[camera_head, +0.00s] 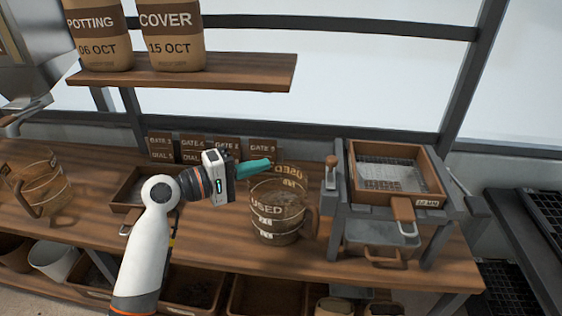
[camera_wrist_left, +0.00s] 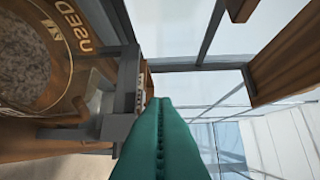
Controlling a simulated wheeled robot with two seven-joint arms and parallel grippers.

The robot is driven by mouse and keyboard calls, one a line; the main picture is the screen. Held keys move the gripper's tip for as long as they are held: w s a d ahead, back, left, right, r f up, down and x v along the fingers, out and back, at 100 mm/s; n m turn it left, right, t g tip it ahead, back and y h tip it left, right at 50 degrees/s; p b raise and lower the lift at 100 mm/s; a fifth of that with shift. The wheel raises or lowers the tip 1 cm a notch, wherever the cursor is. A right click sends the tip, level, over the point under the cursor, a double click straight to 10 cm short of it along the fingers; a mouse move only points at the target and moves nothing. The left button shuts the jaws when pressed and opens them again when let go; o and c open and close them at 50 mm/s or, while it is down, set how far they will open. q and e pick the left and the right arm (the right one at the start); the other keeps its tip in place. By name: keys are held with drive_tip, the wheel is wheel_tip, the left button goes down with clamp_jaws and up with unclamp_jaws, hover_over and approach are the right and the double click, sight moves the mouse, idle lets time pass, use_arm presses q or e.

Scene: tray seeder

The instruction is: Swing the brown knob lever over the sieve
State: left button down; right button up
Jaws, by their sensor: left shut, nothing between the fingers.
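The brown knob lever (camera_head: 331,172) stands upright at the left side of the grey sieve stand. The sieve (camera_head: 424,172), a wooden square frame with a mesh floor, sits on the stand with its handle towards the front. My left gripper (camera_head: 268,166) has teal fingers, shut and empty, pointing right above the rear of the clear USED jug. It is left of the knob and apart from it. In the left wrist view the shut fingers (camera_wrist_left: 163,108) point past the grey stand (camera_wrist_left: 122,125); I cannot clearly make out the knob there. My right gripper is out of view.
The USED jug (camera_head: 275,225) with soil stands between my left arm and the stand; it also shows in the left wrist view (camera_wrist_left: 60,75). A grey tray (camera_head: 382,236) is under the sieve. Brown gate cards (camera_head: 195,152) line the back. A shelf (camera_head: 200,72) with bags hangs above.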

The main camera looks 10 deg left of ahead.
sight(331, 170)
use_arm(q)
drive_tip(key=w+d+p, duration=0.3)
drive_tip(key=w+d, duration=0.1)
drive_tip(key=d, duration=0.7)
drive_tip(key=shift+w+d+f+p, duration=0.15)
drive_tip(key=shift+w+f+p, duration=0.15)
drive_tip(key=shift+f, duration=0.1)
